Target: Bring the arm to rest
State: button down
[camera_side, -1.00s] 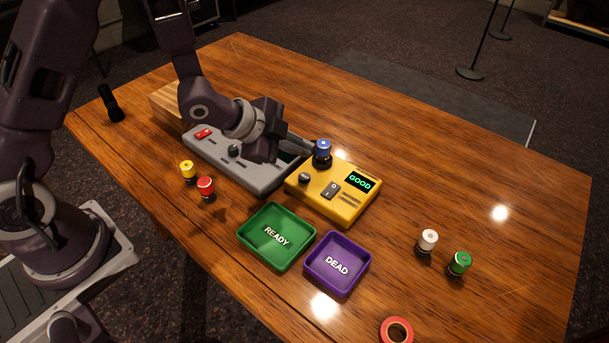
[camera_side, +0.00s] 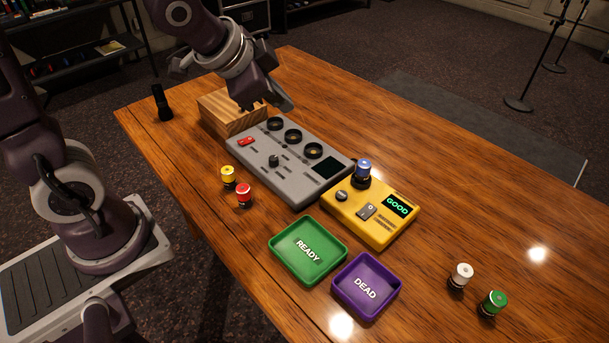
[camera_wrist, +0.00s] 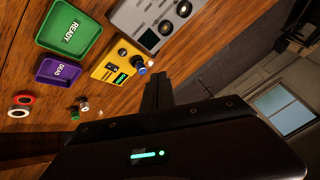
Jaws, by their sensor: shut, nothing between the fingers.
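My gripper (camera_side: 284,103) is shut and empty, raised over the far left part of the desk, above the far end of the grey mixing console (camera_side: 294,180) and near the wooden block (camera_side: 228,112). In the wrist view, my gripper's closed fingers (camera_wrist: 157,90) point over the desk. The yellow tester (camera_side: 371,216) shows GOOD on its screen. A blue-capped piece (camera_side: 363,172) stands upright on the tester, apart from my gripper.
The green READY tray (camera_side: 283,267) and purple DEAD tray (camera_side: 345,301) look empty. Yellow (camera_side: 228,176), red (camera_side: 244,195), white (camera_side: 461,276) and green (camera_side: 493,304) capped pieces stand on the wood. A black cylinder (camera_side: 162,103) stands at the far left. A red ring (camera_wrist: 21,99) lies near the trays.

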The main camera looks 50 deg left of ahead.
jog(key=s+r+n+g, duration=0.1)
jog(key=s+r+n, duration=0.1)
jog(key=s, duration=0.7)
jog(key=s+d+r+n+g, duration=0.1)
jog(key=s+n, duration=0.3)
jog(key=s, duration=0.5)
jog(key=shift+s+d+r+h, duration=0.25)
jog(key=shift+s+r+h, duration=0.1)
jog(key=shift+r, duration=0.55)
